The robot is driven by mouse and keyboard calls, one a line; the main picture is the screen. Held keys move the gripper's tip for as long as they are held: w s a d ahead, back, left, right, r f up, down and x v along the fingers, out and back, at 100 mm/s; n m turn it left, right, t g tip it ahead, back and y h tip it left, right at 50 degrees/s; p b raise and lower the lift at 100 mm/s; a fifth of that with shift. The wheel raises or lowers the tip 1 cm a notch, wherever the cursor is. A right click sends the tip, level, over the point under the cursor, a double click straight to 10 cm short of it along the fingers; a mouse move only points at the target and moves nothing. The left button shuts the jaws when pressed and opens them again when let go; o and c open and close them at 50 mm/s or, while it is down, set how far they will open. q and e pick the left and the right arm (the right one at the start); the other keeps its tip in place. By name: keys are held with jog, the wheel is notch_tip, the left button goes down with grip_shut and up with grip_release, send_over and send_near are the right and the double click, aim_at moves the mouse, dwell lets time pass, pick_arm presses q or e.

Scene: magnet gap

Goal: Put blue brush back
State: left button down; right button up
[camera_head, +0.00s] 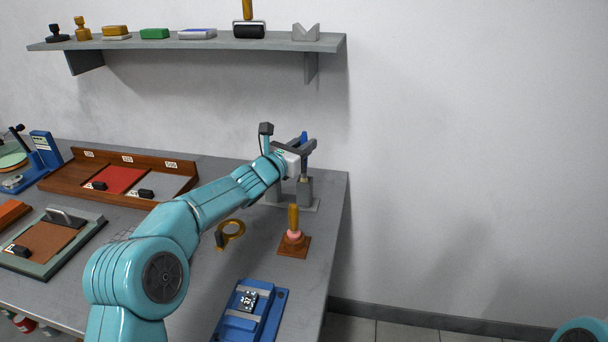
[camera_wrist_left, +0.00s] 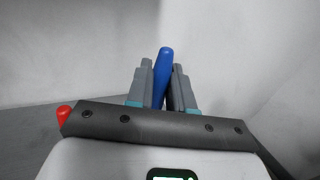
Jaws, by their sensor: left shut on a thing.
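The blue brush (camera_head: 304,141) shows in the head view as a blue handle at the back right of the table. My left gripper (camera_head: 309,147) is shut on this handle. The handle also shows in the left wrist view (camera_wrist_left: 163,75), upright with a slight tilt between the two grey fingers of my left gripper (camera_wrist_left: 163,85). Directly below the gripper in the head view is a grey holder (camera_head: 305,190) with upright posts on a flat base. The brush's lower end is hard to make out there, and I cannot tell whether it sits in the holder. My right gripper is not in view.
A wooden-based stand with an upright yellow handle (camera_head: 294,243) is in front of the holder. A wooden tray (camera_head: 180,186) lies left. A shelf (camera_head: 180,43) hangs above. The table's right edge is close.

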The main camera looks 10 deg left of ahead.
pick_arm(q)
notch_tip(320, 180, down, 5)
jog(key=shift+w+f+b, duration=0.1)
jog(key=shift+f+b, duration=0.1)
jog(key=shift+b, duration=0.1)
jog(key=shift+r, duration=0.1)
jog(key=c, duration=1)
grip_release()
